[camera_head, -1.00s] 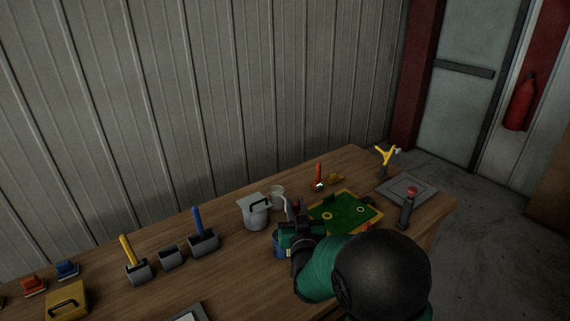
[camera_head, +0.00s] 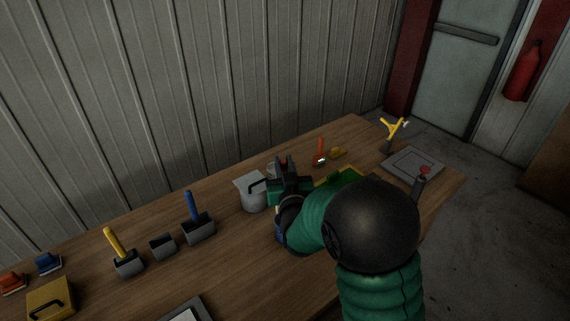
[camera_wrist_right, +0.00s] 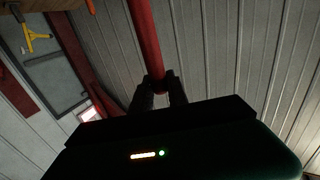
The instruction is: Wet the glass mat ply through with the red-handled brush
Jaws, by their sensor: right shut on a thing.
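My right gripper (camera_head: 284,166) is shut on a red handle, which runs up between the fingers in the wrist view (camera_wrist_right: 146,40). The bristle end is not visible, so I cannot see whether it touches anything. The gripper is just right of the grey lidded pot (camera_head: 250,192), in front of a pale cup (camera_head: 271,171) that is mostly hidden. The green board with a yellow edge (camera_head: 346,175) lies beyond my right arm, which covers most of it. I cannot make out the glass mat ply. My left gripper is out of view.
An orange-red handled tool (camera_head: 320,147) stands behind the board near a small yellow item (camera_head: 338,153). A grey plate (camera_head: 408,162) and a yellow-topped tool (camera_head: 393,128) are at the right. Blue-handled (camera_head: 191,207) and yellow-handled (camera_head: 115,242) tools stand in holders at the left.

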